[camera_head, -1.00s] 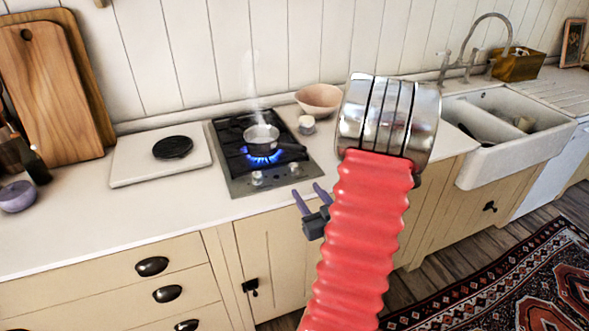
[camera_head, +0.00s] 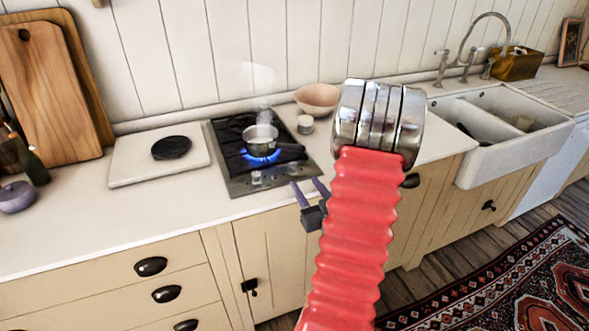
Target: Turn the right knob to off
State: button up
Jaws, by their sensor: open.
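The hob (camera_head: 222,158) is a dark gas cooktop with a steel front strip set in the pale counter. A small metal saucepan (camera_head: 260,132) stands on it over a lit blue flame (camera_head: 260,158), and steam rises above. The left knob (camera_head: 257,178) shows clearly on the front strip. The right knob (camera_head: 295,170) sits at the strip's right end, partly hard to make out. My gripper (camera_head: 305,184) is open, with two purple-grey fingers just in front of and below the right knob. I cannot tell whether they touch it. Nothing is between the fingers.
A white board with a black disc (camera_head: 172,147) lies left of the hob. A pink bowl (camera_head: 317,98) and a small jar (camera_head: 305,125) stand behind right. The saucepan's dark handle (camera_head: 291,147) points right, above the right knob. A white sink (camera_head: 510,150) is further right.

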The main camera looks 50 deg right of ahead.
aim_at(294, 168)
jog(key=x, duration=0.9)
jog(key=shift+w+d, duration=0.15)
jog(key=shift+w, duration=0.2)
jog(key=shift+c, duration=0.6)
jog(key=c, duration=0.9)
